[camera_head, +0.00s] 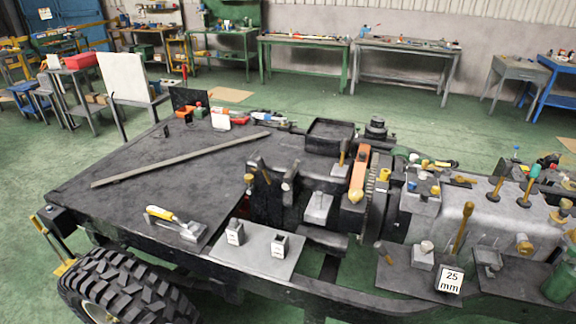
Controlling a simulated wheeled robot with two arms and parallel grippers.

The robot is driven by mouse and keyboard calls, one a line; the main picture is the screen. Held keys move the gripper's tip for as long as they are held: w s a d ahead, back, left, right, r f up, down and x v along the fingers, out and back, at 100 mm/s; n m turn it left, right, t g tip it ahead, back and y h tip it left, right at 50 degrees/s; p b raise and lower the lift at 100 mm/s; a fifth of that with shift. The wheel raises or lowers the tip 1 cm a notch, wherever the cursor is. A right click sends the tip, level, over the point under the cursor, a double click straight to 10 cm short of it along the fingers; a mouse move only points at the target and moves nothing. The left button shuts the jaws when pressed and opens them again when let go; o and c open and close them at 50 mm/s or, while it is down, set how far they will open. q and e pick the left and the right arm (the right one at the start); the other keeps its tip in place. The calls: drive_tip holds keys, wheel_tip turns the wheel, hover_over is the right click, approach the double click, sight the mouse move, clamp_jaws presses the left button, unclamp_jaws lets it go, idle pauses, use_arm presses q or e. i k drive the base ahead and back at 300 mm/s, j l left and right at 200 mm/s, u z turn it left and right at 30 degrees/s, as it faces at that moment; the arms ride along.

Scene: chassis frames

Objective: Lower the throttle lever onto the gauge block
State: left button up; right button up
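A block with a white label reading "25 mm" (450,281) stands on a dark plate at the lower right; it looks like the gauge block. Just behind it a brass-coloured lever (462,228) stands upright, slightly tilted, apart from the block's top. An orange lever (359,174) also stands up beside the large ribbed wheel in the middle. I cannot tell for sure which one is the throttle lever. Two smaller labelled blocks, one on the left (235,232) and one on the right (279,246), sit on a light grey plate; their labels are too small to read. Neither of my grippers is in view.
A yellow-handled tool (165,215) lies on the dark chassis deck (130,185) at left, with a long bar (180,160) behind it. A black tray (330,133) is at the deck's back. A grey engine block with several knobs fills the right. The deck's middle is clear.

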sight(289, 178)
drive_tip(key=i, duration=1)
drive_tip(key=j, duration=0.05)
